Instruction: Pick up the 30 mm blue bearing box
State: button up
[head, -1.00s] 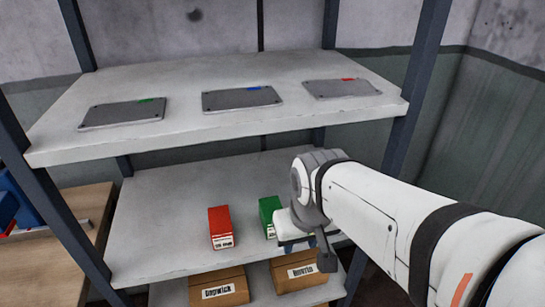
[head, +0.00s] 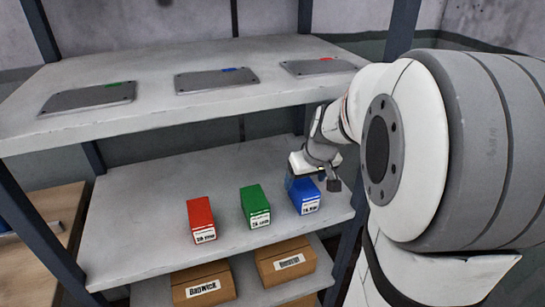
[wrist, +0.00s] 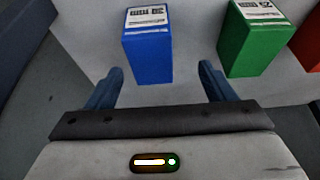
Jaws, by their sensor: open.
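The blue bearing box (head: 304,196) stands at the right of the middle shelf in the head view, with a white label on its front. In the wrist view the blue box (wrist: 148,50) is ahead of my gripper (wrist: 160,82), roughly between the lines of its two blue fingers. The fingers are apart and nothing is held between them. In the head view my gripper (head: 308,178) is just behind and above the blue box and covers part of its back.
A green box (head: 255,206) stands left of the blue one, and a red box (head: 201,219) further left. The upper shelf (head: 160,120) with flat grey plates is above. Cardboard boxes (head: 203,284) sit below. A dark shelf post (head: 345,250) is at right.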

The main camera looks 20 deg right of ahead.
aim_at(305, 184)
jog(key=shift+w+d+f, duration=0.2)
jog(key=shift+w+d, duration=0.1)
jog(key=shift+d, duration=0.2)
jog(key=shift+w+d+f, duration=0.1)
jog(key=shift+w+f, duration=0.1)
jog(key=shift+f, duration=0.1)
jog(key=x, duration=0.7)
jog(key=shift+r, duration=0.1)
jog(key=shift+c, duration=0.4)
jog(key=c, duration=1.3)
jog(key=shift+r, duration=0.1)
